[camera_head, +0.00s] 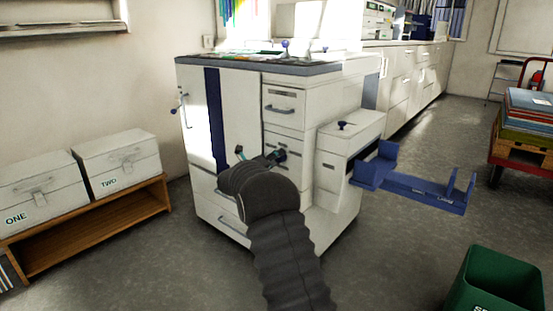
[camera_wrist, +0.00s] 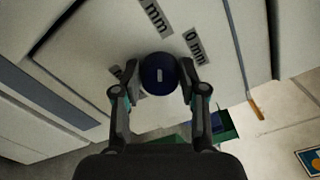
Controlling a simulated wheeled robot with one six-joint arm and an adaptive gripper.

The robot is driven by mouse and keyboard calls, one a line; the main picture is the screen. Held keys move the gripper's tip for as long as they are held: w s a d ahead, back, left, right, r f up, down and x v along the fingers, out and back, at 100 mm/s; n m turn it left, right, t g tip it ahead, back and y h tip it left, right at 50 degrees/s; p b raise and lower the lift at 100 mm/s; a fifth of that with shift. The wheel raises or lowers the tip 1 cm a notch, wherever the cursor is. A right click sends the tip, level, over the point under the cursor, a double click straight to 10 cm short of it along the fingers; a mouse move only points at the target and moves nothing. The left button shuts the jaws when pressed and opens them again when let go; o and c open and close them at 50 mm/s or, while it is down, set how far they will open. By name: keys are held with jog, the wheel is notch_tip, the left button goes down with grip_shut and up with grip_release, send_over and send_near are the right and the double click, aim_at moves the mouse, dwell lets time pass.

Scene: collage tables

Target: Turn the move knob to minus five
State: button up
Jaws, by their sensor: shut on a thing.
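A round dark blue knob (camera_wrist: 159,74) with a short white mark on its face sits on the white cabinet front in the wrist view. My gripper (camera_wrist: 162,82) is shut on it, with one finger at each side. Black printing reading "mm" (camera_wrist: 156,17) and "0 mm" (camera_wrist: 195,46) stands above and right of the knob; part of the scale is hidden or out of view. In the head view, my gripper (camera_head: 261,159) is at the front of the white cabinet (camera_head: 236,110), and my arm hides most of that spot.
A blue tray (camera_head: 425,190) juts from the white side unit (camera_head: 335,160) at the cabinet's right. A green bin (camera_head: 497,282) stands at the lower right. White boxes (camera_head: 118,160) sit on a wooden bench (camera_head: 95,229) at left. Floor between is clear.

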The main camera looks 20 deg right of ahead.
dwell(0.4)
jog(key=o, duration=1.1)
jog(key=v, duration=1.2)
